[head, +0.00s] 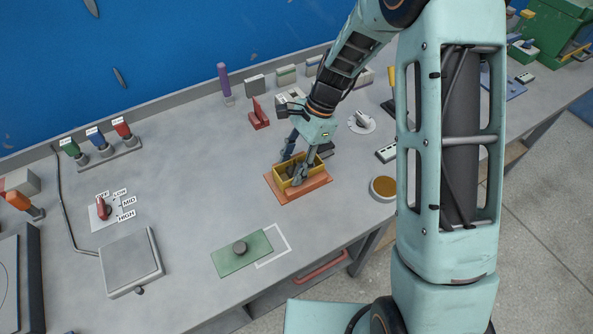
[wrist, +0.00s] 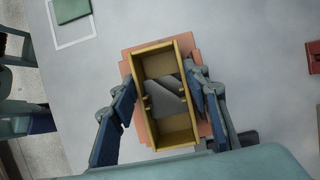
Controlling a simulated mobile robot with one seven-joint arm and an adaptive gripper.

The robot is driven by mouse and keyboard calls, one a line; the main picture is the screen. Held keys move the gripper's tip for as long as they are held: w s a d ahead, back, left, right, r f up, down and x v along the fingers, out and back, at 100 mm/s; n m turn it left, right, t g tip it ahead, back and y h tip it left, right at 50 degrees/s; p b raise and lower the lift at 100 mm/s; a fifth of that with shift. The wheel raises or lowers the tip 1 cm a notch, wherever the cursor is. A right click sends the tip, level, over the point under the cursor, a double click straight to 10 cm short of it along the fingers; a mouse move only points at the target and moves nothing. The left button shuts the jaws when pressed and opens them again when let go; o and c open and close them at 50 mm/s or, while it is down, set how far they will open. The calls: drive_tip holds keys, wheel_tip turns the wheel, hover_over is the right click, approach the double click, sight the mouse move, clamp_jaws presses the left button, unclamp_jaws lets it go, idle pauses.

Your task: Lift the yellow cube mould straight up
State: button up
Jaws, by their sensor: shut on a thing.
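The yellow cube mould (head: 282,181) is an open rectangular box on or just above an orange board (head: 317,189) in the middle of the bench. In the wrist view the mould (wrist: 153,54) shows its hollow ends, with grey material (wrist: 168,98) across its middle. My gripper (head: 294,168) is over the mould with one finger on each long side. In the wrist view both fingers of my gripper (wrist: 161,86) press against the outer walls. The orange board (wrist: 208,130) shows around the mould; I cannot tell whether there is a gap beneath it.
A green plate (head: 225,262) with a dark knob lies in front, beside a white outline. A round tub (head: 383,188) stands to the right, and a red stand (head: 258,117) is behind. Several blocks line the back edge.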

wheel_tip(320, 180, up, 8)
drive_tip(key=p, duration=0.5)
drive_tip(key=shift+f, duration=0.25)
idle(0.8)
